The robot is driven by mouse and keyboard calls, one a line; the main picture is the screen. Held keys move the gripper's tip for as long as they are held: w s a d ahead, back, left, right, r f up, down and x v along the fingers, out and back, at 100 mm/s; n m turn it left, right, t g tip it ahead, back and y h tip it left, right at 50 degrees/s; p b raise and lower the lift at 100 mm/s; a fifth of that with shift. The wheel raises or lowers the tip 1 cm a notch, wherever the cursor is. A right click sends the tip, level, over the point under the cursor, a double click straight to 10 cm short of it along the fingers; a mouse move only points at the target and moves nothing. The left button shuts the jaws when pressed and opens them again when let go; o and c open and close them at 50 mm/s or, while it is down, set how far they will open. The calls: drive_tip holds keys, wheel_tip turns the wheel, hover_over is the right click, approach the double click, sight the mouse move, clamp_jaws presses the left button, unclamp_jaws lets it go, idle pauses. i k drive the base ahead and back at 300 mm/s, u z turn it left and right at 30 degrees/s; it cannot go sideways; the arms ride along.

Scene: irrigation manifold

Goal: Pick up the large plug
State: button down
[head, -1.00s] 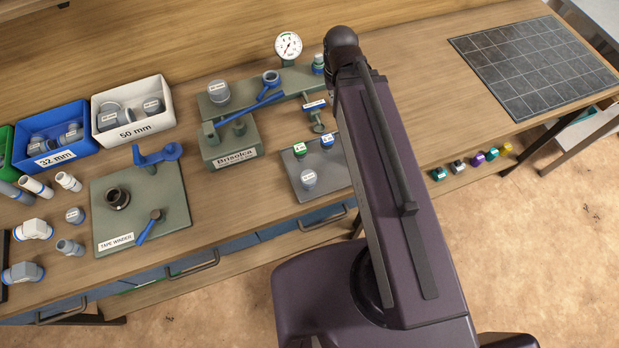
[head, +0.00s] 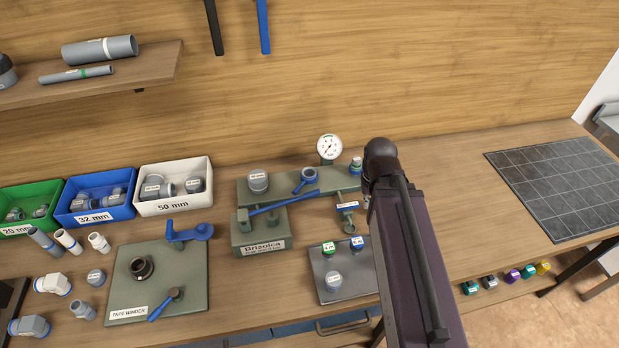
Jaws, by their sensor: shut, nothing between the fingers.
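A grey plate (head: 330,294) on the bench holds three capped pieces. The largest is a grey plug-like piece with a white label (head: 334,281), at the plate's front; it looks like the large plug, though the label is too small to read. A smaller green-topped piece (head: 328,248) and a blue-topped piece (head: 357,242) stand behind it. Another grey labelled cap (head: 258,182) sits on the green test stand. My arm rises just right of the plate and covers part of the bench; my gripper is hidden from view.
A pressure gauge (head: 329,148) and blue lever (head: 283,203) stand behind the plate. The tape winder (head: 187,253) and loose fittings are to the left, with green, blue and white bins (head: 176,204) behind. Clear bench lies right of my arm, before a dark gridded mat (head: 560,180).

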sight(334, 280)
drive_tip(key=u, duration=0.25)
drive_tip(key=k, duration=1.1)
drive_tip(key=z, duration=0.4)
